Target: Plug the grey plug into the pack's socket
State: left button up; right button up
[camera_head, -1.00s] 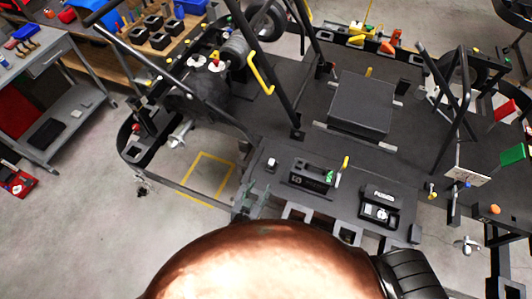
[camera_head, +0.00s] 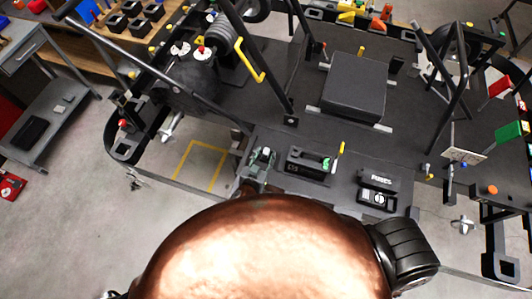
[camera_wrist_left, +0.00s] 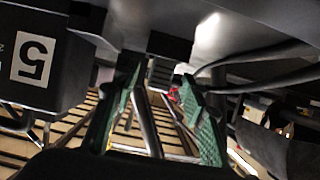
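My left gripper (camera_head: 262,162) is over the kart's front deck, just left of a dark box (camera_head: 305,163) with a green part and a yellow lever. Its fingers reach around a small grey block (camera_head: 265,153), probably the plug; the gripper partly hides it. In the left wrist view the green fingers (camera_wrist_left: 162,75) stand apart, with a dark block (camera_wrist_left: 168,46) between or just beyond their tips. I cannot tell if they touch it. The box marked 5 (camera_wrist_left: 35,65) is at the left there. I cannot make out the socket. My right gripper is not in view.
A fuse box (camera_head: 378,196) is right of the dark box. A large dark block (camera_head: 354,86) sits farther back. Black frame tubes (camera_head: 255,62) rise behind the gripper. Cables (camera_wrist_left: 260,58) run at the right in the wrist view.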

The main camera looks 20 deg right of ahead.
pick_arm(q)
jog(key=shift+w+f, duration=0.1)
jog(key=shift+d, duration=0.1)
jog(key=c, duration=0.6)
grip_shut()
